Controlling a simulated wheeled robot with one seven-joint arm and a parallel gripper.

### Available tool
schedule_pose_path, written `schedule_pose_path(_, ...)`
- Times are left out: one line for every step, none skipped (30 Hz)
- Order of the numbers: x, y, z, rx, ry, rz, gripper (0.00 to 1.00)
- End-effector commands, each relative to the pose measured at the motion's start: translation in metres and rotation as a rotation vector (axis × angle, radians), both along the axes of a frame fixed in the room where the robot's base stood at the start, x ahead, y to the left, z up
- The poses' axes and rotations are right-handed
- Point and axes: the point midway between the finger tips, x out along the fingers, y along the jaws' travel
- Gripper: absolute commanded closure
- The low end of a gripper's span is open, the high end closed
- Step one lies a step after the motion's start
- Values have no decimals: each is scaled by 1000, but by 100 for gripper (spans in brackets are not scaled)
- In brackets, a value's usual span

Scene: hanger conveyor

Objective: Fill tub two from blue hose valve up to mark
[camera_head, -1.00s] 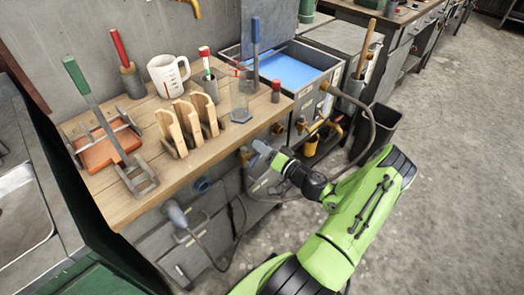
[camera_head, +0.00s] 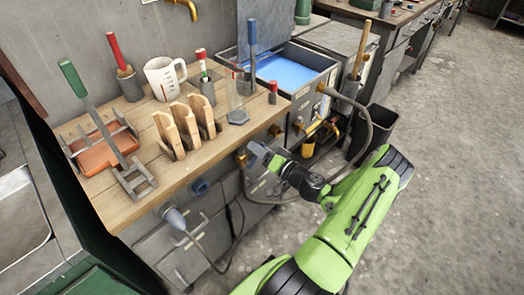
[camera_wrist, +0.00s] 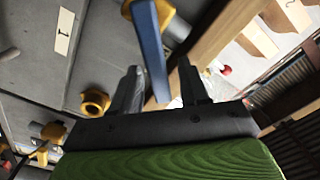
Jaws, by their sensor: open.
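A blue lever (camera_wrist: 151,50) on a brass valve body (camera_wrist: 150,15) stands between the two fingers of my gripper (camera_wrist: 161,88) in the wrist view. The fingers are apart, and gaps show on both sides of the lever. In the head view my gripper (camera_head: 264,156) is at the bench front, beside a brass fitting (camera_head: 241,160). A grey tub (camera_head: 322,75) with blue liquid stands behind the bench's right end. I cannot tell the tub's number, and no fill mark is clear.
The wooden bench (camera_head: 205,160) holds wooden racks (camera_head: 184,125), a white jug (camera_head: 164,78) and a glass cylinder (camera_head: 237,105). A grey hose (camera_head: 366,120) hangs from a brass fitting on the tub. A dark bin (camera_head: 378,130) stands to the right. Floor beyond is clear.

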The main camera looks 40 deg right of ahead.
Motion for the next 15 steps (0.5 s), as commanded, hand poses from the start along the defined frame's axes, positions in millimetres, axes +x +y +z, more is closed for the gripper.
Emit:
schedule_pose_path(-2, 0, 0, 1, 1, -1, 55)
schedule_pose_path(-5, -1, 0, 1, 1, -1, 55)
schedule_pose_path(-11, -2, 0, 1, 2, -3, 55)
schedule_pose_path(-17, -2, 0, 2, 2, -5, 55)
schedule_pose_path(-23, -2, 1, 3, 2, -4, 55)
schedule_pose_path(-34, -3, 1, 3, 2, -6, 55)
schedule_pose_path(-42, -3, 1, 4, 3, -7, 55)
schedule_pose_path(-51, -3, 1, 3, 2, -6, 55)
schedule_pose_path(-63, -3, 2, 3, 2, -7, 55)
schedule_pose_path(-72, -4, 2, 3, 3, -7, 55)
schedule_pose_path(-80, -4, 2, 3, 2, -7, 55)
schedule_pose_path(-92, -4, 2, 2, 2, -8, 55)
schedule_pose_path(-100, -5, 2, 1, 2, -8, 55)
schedule_pose_path(-109, -5, 2, 2, 2, -8, 55)
schedule_pose_path(-119, -5, 2, 2, 2, -7, 55)
